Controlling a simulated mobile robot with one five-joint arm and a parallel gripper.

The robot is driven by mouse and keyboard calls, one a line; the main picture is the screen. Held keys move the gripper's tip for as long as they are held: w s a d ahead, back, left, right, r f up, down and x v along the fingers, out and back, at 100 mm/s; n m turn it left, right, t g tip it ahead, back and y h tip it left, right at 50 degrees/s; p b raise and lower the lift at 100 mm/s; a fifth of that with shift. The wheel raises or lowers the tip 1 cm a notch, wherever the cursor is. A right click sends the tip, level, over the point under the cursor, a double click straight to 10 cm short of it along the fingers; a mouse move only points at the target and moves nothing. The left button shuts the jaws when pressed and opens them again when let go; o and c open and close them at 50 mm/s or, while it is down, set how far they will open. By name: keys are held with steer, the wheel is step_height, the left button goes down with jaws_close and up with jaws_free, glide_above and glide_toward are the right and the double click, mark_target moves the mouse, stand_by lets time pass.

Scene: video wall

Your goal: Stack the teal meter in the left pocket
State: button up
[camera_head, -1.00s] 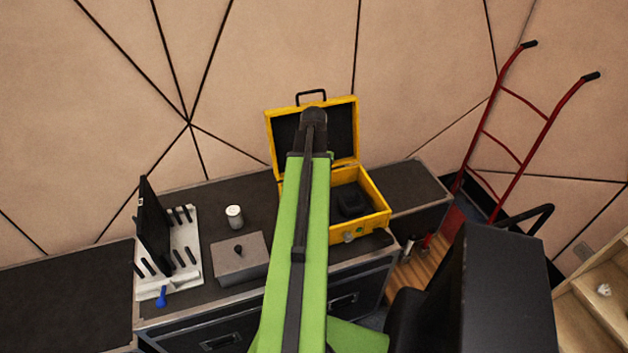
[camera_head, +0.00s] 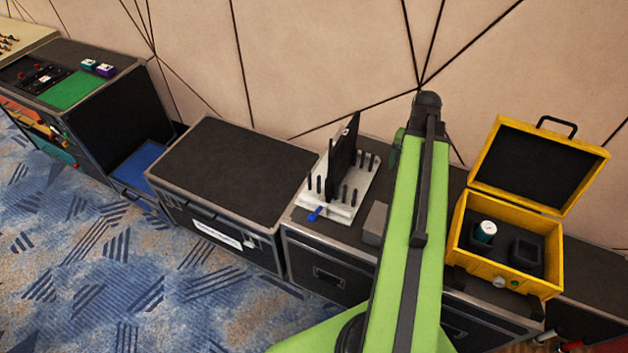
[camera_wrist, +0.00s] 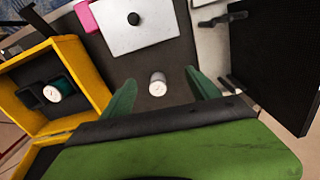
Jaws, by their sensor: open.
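A teal meter (camera_head: 485,231) with a pale face sits upright in the left pocket of the yellow case (camera_head: 510,276). In the wrist view the teal meter (camera_wrist: 57,90) shows at the left, away from my fingers. The right pocket (camera_head: 526,251) looks empty. My gripper (camera_wrist: 160,76) is open, its two green fingers spread on either side of a white cylindrical meter (camera_wrist: 157,84) on the dark case top. I cannot tell the height of the fingers above it. My arm hides this white meter in the head view.
The yellow lid (camera_head: 536,165) stands open. A grey box with a black knob (camera_wrist: 134,18) lies beyond the white meter. A white rack (camera_head: 335,195) with a black panel stands to the left, a blue item (camera_head: 315,213) before it. A bare black case (camera_head: 225,170) offers free room.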

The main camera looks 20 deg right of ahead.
steer(key=w+a+n, duration=0.3)
steer(key=a, duration=0.9)
steer(key=w+a+n, duration=0.4)
steer(key=a, duration=0.9)
steer(key=w+a+n, duration=0.3)
steer(key=a+n, duration=0.1)
steer(key=a, duration=0.8)
steer(key=shift+w+a, duration=0.3)
steer(key=shift+a, duration=0.1)
